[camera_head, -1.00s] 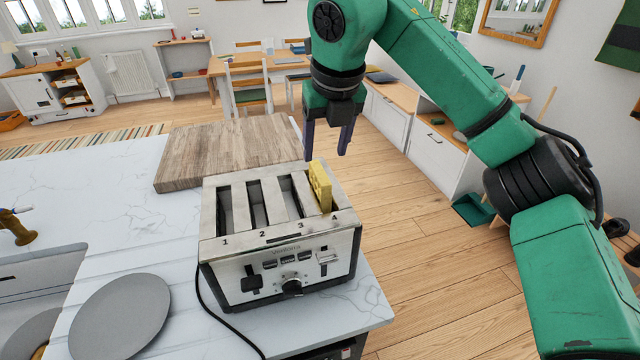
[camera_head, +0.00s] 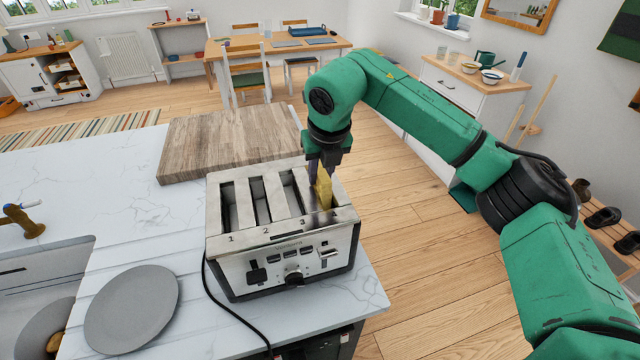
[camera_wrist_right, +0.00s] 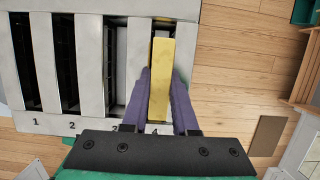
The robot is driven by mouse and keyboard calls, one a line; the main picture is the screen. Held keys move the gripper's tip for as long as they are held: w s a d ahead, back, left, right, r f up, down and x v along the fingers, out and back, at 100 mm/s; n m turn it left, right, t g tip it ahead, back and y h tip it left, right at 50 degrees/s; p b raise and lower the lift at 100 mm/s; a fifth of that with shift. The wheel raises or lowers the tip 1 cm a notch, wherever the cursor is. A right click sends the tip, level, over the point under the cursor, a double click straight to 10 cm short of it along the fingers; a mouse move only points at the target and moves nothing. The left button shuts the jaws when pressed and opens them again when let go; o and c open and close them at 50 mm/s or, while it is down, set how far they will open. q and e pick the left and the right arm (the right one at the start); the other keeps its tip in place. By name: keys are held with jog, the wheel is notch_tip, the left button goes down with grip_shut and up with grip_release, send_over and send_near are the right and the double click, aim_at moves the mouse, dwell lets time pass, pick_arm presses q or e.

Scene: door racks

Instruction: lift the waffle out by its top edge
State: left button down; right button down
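The yellow waffle (camera_head: 323,190) stands upright in the slot marked 4, at the right of the metal toaster (camera_head: 226,262), with its top sticking out. My right gripper (camera_head: 321,178) is down over it, pointing into the toaster. In the right wrist view the waffle (camera_wrist_right: 160,75) lies between the two purple fingers (camera_wrist_right: 161,85), one on each side, and I see no clear gap. The gripper looks shut on the waffle's upper part. The lower waffle is hidden in the slot. My left gripper is not in view.
The other slots look empty. A wooden board (camera_head: 225,140) lies behind the toaster and a grey plate (camera_head: 132,308) lies front left. A black cord runs along the toaster's left side. The counter's right edge is close, with open floor beyond.

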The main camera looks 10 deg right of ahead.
jog(key=shift+r, duration=0.5)
notch_tip(320, 180, up, 8)
jog(key=b, duration=0.2)
jog(key=shift+b, duration=0.3)
notch_tip(320, 180, up, 21)
jog(key=p, duration=1.1)
jog(key=shift+f, duration=0.2)
jog(key=shift+f, duration=0.15)
